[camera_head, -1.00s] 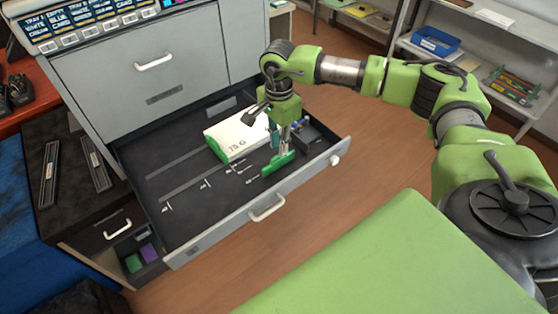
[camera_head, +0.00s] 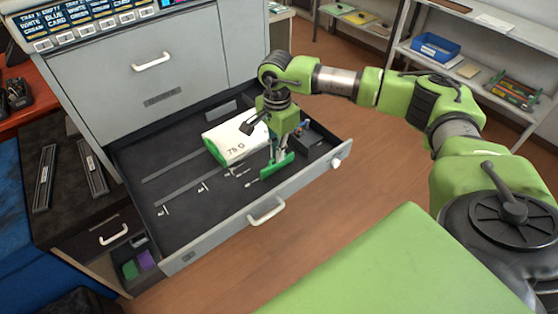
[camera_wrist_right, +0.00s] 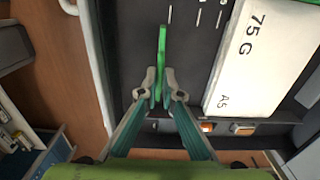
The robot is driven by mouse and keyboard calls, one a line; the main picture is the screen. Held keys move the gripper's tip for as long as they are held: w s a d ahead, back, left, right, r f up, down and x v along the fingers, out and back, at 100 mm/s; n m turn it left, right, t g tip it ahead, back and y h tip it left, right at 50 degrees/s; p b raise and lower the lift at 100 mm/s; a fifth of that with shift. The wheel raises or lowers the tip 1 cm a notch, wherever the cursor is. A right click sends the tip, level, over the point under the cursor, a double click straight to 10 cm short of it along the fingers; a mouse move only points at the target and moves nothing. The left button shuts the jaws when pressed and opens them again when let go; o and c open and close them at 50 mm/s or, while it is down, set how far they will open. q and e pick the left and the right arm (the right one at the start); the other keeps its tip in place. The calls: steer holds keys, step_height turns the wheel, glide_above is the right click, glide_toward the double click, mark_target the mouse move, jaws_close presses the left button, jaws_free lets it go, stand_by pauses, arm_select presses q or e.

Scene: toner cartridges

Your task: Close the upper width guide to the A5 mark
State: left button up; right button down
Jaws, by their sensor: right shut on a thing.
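The green upright plate of a width guide (camera_head: 277,166) stands in the open drawer (camera_head: 215,232), near its right end. It also shows edge-on in the wrist view (camera_wrist_right: 162,45). My right gripper (camera_head: 275,152) reaches down from above and is shut on this guide. In the wrist view its two fingertips (camera_wrist_right: 159,82) pinch the plate from both sides. A white paper pack marked 75 G (camera_head: 236,140) lies beside the guide, with a gap between them. The wrist view also shows "A5" on the pack (camera_wrist_right: 245,65). White size marks (camera_head: 202,187) lie along the drawer floor. My left gripper is not in view.
The drawer's front wall carries a white handle (camera_head: 266,212). A dark block (camera_head: 311,138) sits in the drawer's right end, close to my gripper. The grey cabinet (camera_head: 150,85) rises behind. Bare drawer floor lies left of the pack.

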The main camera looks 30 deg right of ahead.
steer(key=shift+w+a+b, duration=0.2)
steer(key=shift+w+b, duration=0.7)
steer(key=shift+w, duration=1.1)
steer(key=shift+w+a+b, duration=0.15)
steer(key=shift+w+b, duration=0.7)
steer(key=shift+w, duration=1.1)
steer(key=c, duration=2.4)
jaws_free()
steer(key=shift+o, duration=0.2)
step_height(320, 180, up, 7)
steer(key=p, duration=0.4)
steer(key=shift+p, duration=0.35)
